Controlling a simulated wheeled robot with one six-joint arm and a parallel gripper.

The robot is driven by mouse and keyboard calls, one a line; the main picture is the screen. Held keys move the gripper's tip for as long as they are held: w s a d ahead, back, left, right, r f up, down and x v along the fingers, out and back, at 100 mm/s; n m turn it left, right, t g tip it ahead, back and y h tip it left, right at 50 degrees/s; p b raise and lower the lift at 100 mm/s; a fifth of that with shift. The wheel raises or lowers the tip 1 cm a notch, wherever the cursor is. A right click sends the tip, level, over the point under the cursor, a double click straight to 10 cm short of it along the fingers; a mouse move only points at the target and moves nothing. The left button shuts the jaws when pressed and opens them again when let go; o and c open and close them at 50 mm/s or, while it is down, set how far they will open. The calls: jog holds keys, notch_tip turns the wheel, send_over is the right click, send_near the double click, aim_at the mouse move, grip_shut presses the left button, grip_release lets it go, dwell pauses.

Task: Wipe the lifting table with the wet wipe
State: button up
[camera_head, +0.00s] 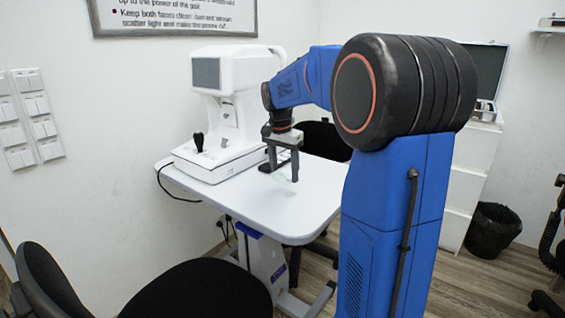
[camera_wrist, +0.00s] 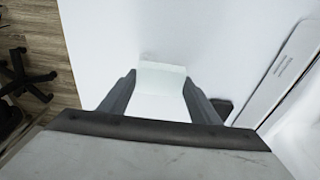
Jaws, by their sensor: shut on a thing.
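The lifting table (camera_head: 300,215) has a white top with rounded corners on a height column. My gripper (camera_head: 283,172) points down over the table top, just right of the white machine's base. In the wrist view, my gripper (camera_wrist: 159,80) has its two dark fingers spaced apart, with a pale, faintly greenish wet wipe (camera_wrist: 162,72) between their tips. It is shut on this wipe. The wipe lies over or just above the white table top (camera_wrist: 105,35); exact contact is hard to tell. I cannot make out the wipe in the head view.
A white eye-test machine (camera_head: 228,120) stands on the table's back left. A black stool seat (camera_head: 200,290) is in front of the table and a dark chair (camera_head: 322,140) behind it. A black bin (camera_head: 493,228) is at right. The table's front part is clear.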

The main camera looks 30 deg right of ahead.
jog(key=shift+r, duration=1.55)
